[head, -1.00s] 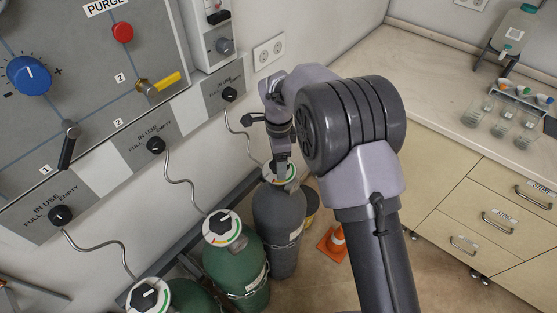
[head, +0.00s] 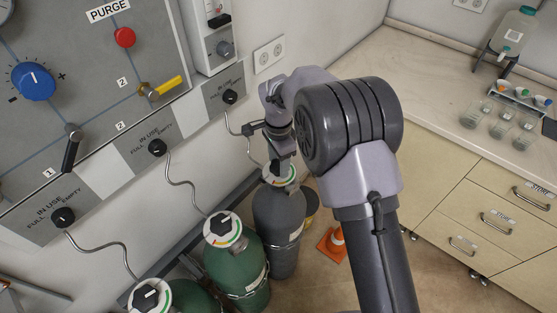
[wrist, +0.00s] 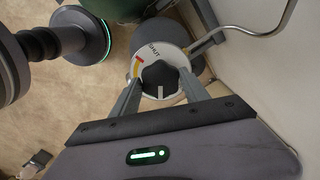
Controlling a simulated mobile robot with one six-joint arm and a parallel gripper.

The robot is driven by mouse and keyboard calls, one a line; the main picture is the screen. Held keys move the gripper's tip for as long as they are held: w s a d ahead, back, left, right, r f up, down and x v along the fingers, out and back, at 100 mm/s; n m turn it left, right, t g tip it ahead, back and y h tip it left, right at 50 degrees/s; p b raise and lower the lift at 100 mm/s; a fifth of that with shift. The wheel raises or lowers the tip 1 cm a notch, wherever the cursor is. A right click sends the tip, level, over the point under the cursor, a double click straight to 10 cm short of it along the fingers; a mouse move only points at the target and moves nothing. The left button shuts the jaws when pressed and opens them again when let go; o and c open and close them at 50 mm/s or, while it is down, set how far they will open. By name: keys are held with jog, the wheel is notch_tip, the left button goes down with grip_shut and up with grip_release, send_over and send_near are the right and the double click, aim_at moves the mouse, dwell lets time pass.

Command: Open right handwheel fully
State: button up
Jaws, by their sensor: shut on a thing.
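The right handwheel is a black knob (wrist: 160,77) on a white dial marked SHUT, with a red and yellow arc. A white line on the knob points toward my gripper in the wrist view. In the head view its white dial (head: 285,178) tops the dark grey cylinder (head: 279,215), and the knob is largely hidden by my gripper (head: 278,166). My gripper (wrist: 159,88) is shut on the knob from above, one finger at each side.
Two green cylinders with similar handwheels (head: 223,228) (head: 150,296) stand to the left. A curved metal hose (wrist: 270,30) passes close by.

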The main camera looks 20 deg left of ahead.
jog(key=shift+n+p, duration=0.5)
jog(key=shift+n, duration=1.5)
jog(key=o, duration=1.4)
jog(key=shift+c, duration=0.2)
notch_tip(320, 180, up, 18)
jog(key=p, duration=0.4)
jog(key=shift+f, duration=0.25)
